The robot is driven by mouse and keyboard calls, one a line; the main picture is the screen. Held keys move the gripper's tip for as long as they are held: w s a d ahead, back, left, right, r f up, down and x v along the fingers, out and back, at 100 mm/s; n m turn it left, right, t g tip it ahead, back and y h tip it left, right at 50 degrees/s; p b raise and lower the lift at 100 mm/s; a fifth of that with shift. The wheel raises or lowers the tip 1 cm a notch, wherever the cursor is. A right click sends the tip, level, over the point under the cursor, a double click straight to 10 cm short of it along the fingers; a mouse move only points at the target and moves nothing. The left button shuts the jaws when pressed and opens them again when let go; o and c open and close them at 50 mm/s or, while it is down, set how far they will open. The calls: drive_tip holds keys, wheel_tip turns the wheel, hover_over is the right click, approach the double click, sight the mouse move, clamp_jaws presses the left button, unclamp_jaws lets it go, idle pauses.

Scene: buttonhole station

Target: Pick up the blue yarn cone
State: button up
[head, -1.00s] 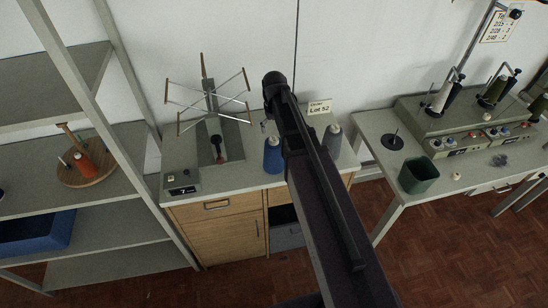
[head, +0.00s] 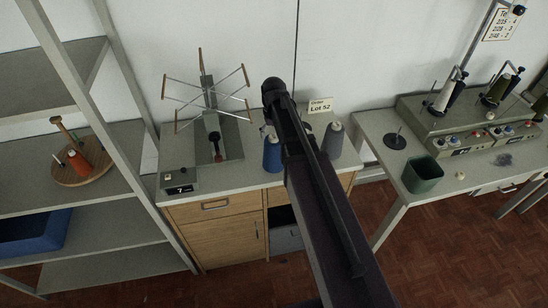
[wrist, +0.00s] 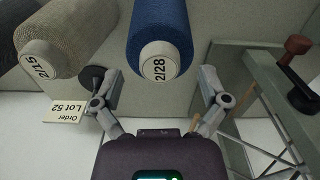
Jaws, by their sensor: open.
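The blue yarn cone (head: 272,155) stands upright on the grey top of the wooden cabinet, just left of my arm in the head view. In the wrist view the blue cone (wrist: 160,30) is close, with its round end label reading 2/28 toward me. My gripper (wrist: 154,80) is open, one finger to each side of the cone's labelled end; whether either finger touches it I cannot tell. In the head view my arm hides most of the gripper.
A Lot 52 card (head: 320,106) is behind. A yarn swift (head: 210,115) stands left. A green bin (head: 422,175) sits on the right table.

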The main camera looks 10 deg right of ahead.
drive_tip(key=shift+f+b, duration=0.35)
drive_tip(key=shift+f, duration=0.25)
clamp_jaws()
idle(0.3)
